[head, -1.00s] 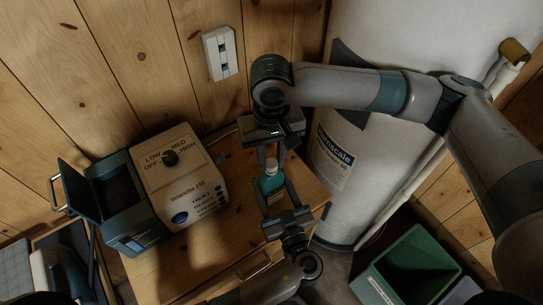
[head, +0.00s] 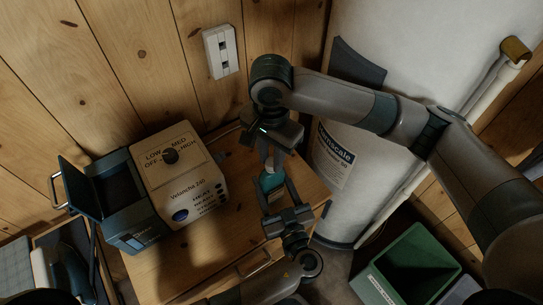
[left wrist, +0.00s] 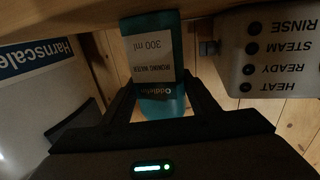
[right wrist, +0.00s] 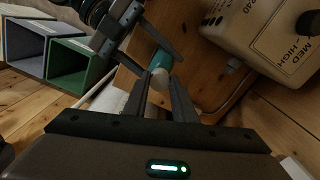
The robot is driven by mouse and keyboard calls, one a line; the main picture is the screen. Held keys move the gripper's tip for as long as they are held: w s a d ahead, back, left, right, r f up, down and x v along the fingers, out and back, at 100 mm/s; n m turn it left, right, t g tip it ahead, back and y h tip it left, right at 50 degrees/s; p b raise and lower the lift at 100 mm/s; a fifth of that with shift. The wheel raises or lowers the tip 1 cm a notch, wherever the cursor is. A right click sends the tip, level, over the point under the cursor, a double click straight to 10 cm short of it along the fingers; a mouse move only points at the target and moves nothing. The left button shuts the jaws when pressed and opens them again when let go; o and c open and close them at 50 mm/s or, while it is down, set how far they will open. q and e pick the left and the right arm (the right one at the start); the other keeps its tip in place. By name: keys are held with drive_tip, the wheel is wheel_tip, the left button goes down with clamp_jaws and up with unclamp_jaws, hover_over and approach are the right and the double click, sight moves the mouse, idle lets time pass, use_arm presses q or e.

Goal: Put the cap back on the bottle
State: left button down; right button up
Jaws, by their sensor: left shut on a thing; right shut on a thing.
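The bottle (head: 271,184) is teal with a white label and stands at the front right of the wooden table. It shows upside down in the left wrist view (left wrist: 160,104), label facing that camera. My left gripper (head: 275,190) is shut on the bottle from the front, one finger on each side. My right gripper (head: 272,160) is above the bottle. I cannot tell whether the cap is seated.
A steam station (head: 180,180) with a dial stands left on the table (head: 190,265). A white tank (head: 400,40) is close behind right. A green bin (head: 408,262) is on the floor at right. A wall socket (head: 220,52) is behind.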

drive_tip(key=m, duration=0.5)
drive_tip(key=shift+a, duration=0.1)
drive_tip(key=m, duration=0.5)
drive_tip(key=shift+w, duration=0.15)
drive_tip(key=o, duration=1)
drive_tip(key=shift+c, duration=0.4)
